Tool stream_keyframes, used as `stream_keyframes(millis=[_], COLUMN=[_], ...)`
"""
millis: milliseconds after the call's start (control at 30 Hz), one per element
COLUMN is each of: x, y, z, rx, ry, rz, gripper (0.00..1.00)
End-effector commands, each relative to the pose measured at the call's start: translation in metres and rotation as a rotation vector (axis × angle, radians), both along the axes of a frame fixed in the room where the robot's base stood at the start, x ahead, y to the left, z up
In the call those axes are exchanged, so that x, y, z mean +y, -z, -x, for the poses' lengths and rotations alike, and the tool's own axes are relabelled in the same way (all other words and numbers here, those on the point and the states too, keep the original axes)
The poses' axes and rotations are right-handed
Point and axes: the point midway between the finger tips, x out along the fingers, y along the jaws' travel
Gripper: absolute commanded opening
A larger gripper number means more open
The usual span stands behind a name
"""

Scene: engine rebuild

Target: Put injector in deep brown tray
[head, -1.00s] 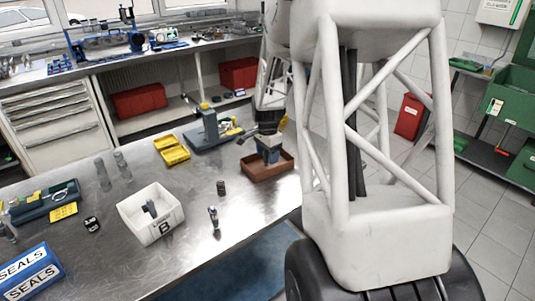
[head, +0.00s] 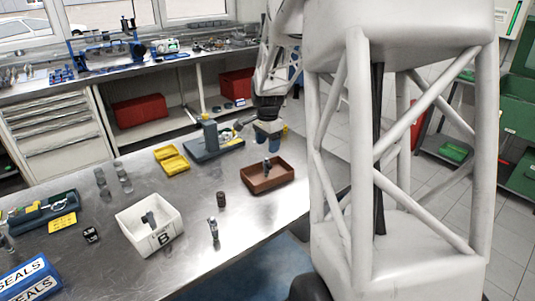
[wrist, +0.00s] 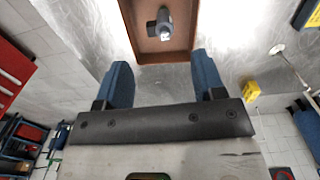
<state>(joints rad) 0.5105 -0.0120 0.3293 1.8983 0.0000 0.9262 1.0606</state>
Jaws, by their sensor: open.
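The deep brown tray (head: 255,184) sits at the right end of the metal bench. A small dark grey part with a pale end, seemingly an injector (head: 266,164), is inside it, apparently upright. In the wrist view the injector (wrist: 164,22) is inside the tray (wrist: 128,12), clear of the fingers. My gripper (head: 268,142) hangs above the tray, pointing down. Its blue fingers (wrist: 164,78) are apart with nothing between them. A similar slim metal part (head: 213,230) stands on the bench in front of the tray.
A white bin marked B (head: 163,238) holds a grey part. A dark cylinder (head: 221,199) stands between bin and tray. Yellow trays (head: 171,159) and a grey-green fixture (head: 211,143) are behind. Blue SEALS boxes (head: 30,282) are at the front left.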

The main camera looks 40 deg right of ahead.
Motion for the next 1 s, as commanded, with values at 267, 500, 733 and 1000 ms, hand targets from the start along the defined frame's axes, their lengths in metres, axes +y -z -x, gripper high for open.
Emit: stream_keyframes(millis=[267, 500, 733, 1000], x=[0.0, 0.0, 0.0, 0.0], y=[-0.029, -0.034, -0.034, -0.034], z=[0.0, 0.0, 0.0, 0.0], rx=[-0.001, 0.001, 0.0, 0.0], ry=[0.0, 0.0, 0.0, -0.001], rz=[0.0, 0.0, 0.0, 0.0], gripper=[0.63, 0.63, 0.63, 0.63])
